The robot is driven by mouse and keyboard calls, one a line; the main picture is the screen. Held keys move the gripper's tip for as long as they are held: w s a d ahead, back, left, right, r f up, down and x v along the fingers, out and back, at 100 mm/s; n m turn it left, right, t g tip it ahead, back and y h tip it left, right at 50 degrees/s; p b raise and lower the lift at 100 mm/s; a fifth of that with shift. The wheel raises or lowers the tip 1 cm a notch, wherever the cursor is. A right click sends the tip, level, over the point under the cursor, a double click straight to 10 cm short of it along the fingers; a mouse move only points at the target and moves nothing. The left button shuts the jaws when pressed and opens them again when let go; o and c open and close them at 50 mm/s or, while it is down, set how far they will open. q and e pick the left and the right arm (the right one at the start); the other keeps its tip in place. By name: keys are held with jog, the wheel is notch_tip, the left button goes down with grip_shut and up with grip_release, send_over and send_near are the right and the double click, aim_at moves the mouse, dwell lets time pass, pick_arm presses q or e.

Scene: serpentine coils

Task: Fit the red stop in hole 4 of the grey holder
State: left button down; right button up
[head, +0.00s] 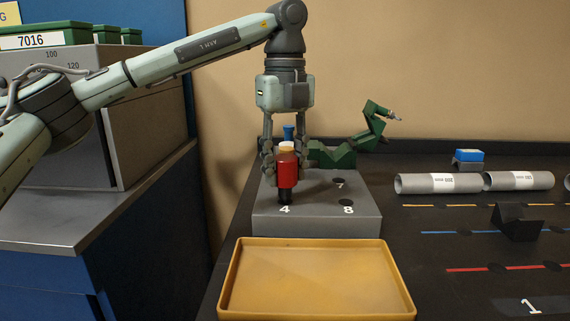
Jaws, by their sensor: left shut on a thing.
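The red stop (288,171) is upright in my left gripper (286,160), which is shut on it from above. A dark lower part (285,195) shows under the red body, right at the label 4 on the grey holder (315,222). I cannot tell whether it is inside hole 4 or just over it. Holes 7 and 8 show as dark empty openings on the holder's right side. A white-and-yellow piece and a blue piece (289,131) stand behind the red stop, partly hidden by my fingers. My right gripper does not show.
A yellow tray (316,310) lies in front of the holder. A green jointed serpentine thing (345,155) is behind it. Grey tubes (438,184), a blue block (469,155) and a black stand (516,224) are at the right. A grey cabinet (150,130) stands at the left.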

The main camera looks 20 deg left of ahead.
aim_at(285, 185)
pick_arm(q)
jog(key=shift+f+b, duration=0.55)
jog(key=shift+f, duration=0.35)
jog(key=shift+f, duration=0.2)
jog(key=shift+f+b, duration=0.4)
jog(key=shift+f, duration=0.1)
jog(key=shift+f, duration=0.2)
jog(key=c, duration=0.9)
grip_release()
